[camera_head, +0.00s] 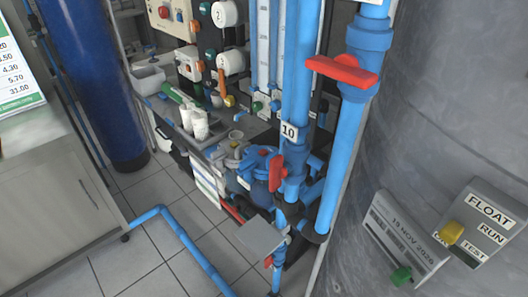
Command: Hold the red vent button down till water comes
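I cannot make out with certainty which red part is the vent button. A red part (277,172) shows beside the blue housing (258,163) low on the rack, near the pipe labelled 10 (289,132); it looks like a valve handle. No running water is visible. Neither of my grippers is in view.
A large grey tank (430,110) fills the right side, with a FLOAT switch box (480,225). A red-handled valve (342,72) sits on the blue upright pipe. A blue floor pipe (190,250) crosses the tiles. A cabinet (55,195) stands left.

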